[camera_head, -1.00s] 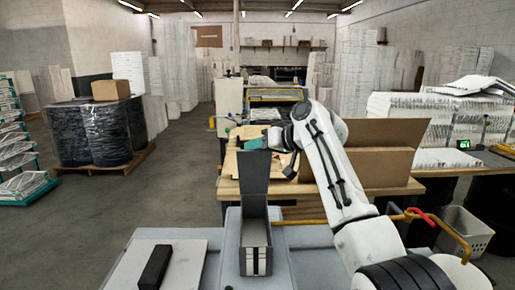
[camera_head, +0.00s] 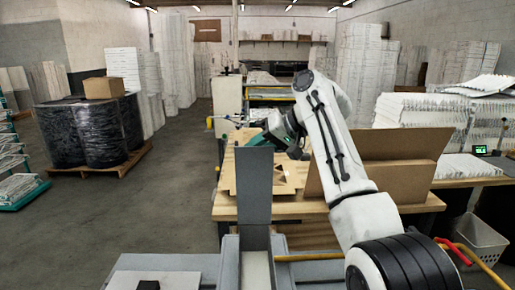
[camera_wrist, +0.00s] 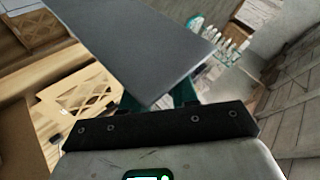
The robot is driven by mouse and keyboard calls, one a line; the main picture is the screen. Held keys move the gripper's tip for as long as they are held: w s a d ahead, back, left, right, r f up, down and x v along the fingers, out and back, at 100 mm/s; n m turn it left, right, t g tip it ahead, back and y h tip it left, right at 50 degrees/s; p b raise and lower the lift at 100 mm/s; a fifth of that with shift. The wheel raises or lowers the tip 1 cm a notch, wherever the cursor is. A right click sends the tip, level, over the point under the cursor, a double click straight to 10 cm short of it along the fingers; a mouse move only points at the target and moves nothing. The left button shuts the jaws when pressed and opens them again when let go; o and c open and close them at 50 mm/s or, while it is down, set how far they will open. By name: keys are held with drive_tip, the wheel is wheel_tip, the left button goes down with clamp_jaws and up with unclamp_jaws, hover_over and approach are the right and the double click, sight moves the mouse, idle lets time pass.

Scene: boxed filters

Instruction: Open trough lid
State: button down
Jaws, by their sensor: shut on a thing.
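The trough lid (camera_head: 254,186) is a grey flat panel standing upright at the far end of the trough in the head view. The grey trough (camera_head: 228,262) runs along the bottom centre, its near part cut off by the frame. My gripper (camera_head: 258,140) is at the lid's top edge, coming in from the right. In the wrist view, the lid (camera_wrist: 135,42) stretches away from between the green fingers of my gripper (camera_wrist: 157,98), which are shut on its edge. The fingertips are partly hidden behind the lid.
A wooden table (camera_head: 305,210) with an open cardboard box (camera_head: 395,170) stands beyond and right of the trough. A white basket (camera_head: 478,238) is at the right. Wrapped dark drums (camera_head: 85,135) stand on a pallet at left.

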drive_tip(key=shift+d+f, duration=0.25)
drive_tip(key=shift+f, duration=0.1)
drive_tip(key=c, duration=1.1)
unclamp_jaws()
drive_tip(key=shift+o, duration=0.8)
drive_tip(key=shift+r, duration=0.1)
drive_tip(key=shift+r, duration=0.1)
drive_tip(key=b+v, duration=0.3)
drive_tip(key=v, duration=0.7)
drive_tip(key=shift+s+d+r, duration=0.1)
drive_tip(key=shift+d+r, duration=0.1)
drive_tip(key=shift+r, duration=0.05)
